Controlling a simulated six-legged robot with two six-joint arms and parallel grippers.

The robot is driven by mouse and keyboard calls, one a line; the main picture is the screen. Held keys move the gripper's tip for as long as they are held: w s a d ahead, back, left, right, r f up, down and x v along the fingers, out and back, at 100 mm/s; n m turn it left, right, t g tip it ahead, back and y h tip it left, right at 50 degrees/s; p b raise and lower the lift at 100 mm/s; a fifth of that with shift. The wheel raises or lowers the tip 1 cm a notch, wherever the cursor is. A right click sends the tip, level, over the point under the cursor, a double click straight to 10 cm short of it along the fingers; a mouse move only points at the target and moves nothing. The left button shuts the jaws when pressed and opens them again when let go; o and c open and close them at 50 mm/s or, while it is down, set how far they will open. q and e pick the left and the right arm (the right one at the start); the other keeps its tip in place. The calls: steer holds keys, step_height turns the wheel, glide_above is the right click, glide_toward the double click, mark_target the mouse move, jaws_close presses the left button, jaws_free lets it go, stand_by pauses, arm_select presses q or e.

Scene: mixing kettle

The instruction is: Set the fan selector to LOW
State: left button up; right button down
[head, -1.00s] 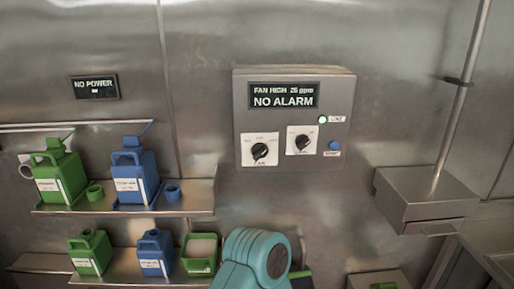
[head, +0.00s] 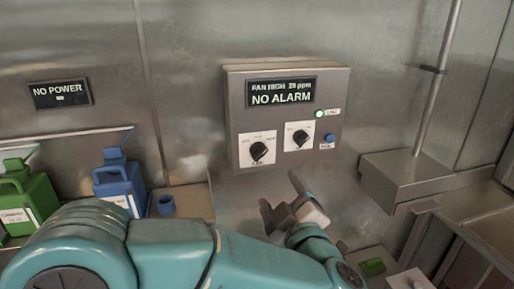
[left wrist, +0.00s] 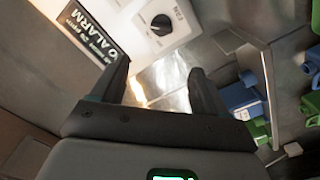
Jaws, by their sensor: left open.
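The fan selector (head: 258,151) is the black knob on the left white plate of the grey control box (head: 236,95). The display (head: 281,93) reads FAN HIGH and NO ALARM. The selector also shows in the left wrist view (left wrist: 162,24), beyond the fingers and beside a FAN label. My left gripper (head: 282,195) is below the box and a little right of the selector, apart from it. In the left wrist view its two dark fingers (left wrist: 160,72) are spread, with nothing between them. My right gripper is not in view.
A second knob (head: 300,137), a lit green lamp (head: 319,114) and a blue button (head: 330,138) are on the same box. Blue (head: 119,180) and green (head: 28,198) jugs stand at left. A metal box on a pole (head: 405,180) juts out at right.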

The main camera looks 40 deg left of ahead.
arm_select(q)
steer(key=x, duration=0.3)
steer(key=p, duration=0.2)
glide_toward(258, 155)
steer(key=x, duration=0.3)
steer(key=p+x, duration=0.1)
steer(key=x, duration=0.4)
steer(key=shift+w+r, duration=0.1)
steer(key=shift+w, duration=0.2)
steer(key=shift+w+a, duration=0.3)
steer(key=shift+a, duration=0.1)
steer(key=c, duration=1)
steer(key=n+b, duration=0.3)
steer(key=b, duration=0.1)
steer(key=n+b, duration=0.3)
steer(key=b, duration=0.2)
steer(key=f+n+b, duration=0.1)
steer(key=n+b, duration=0.2)
steer(key=b, duration=0.1)
steer(key=shift+s+f, duration=0.1)
steer(key=o, duration=1.1)
steer(key=shift+r+p, duration=0.45)
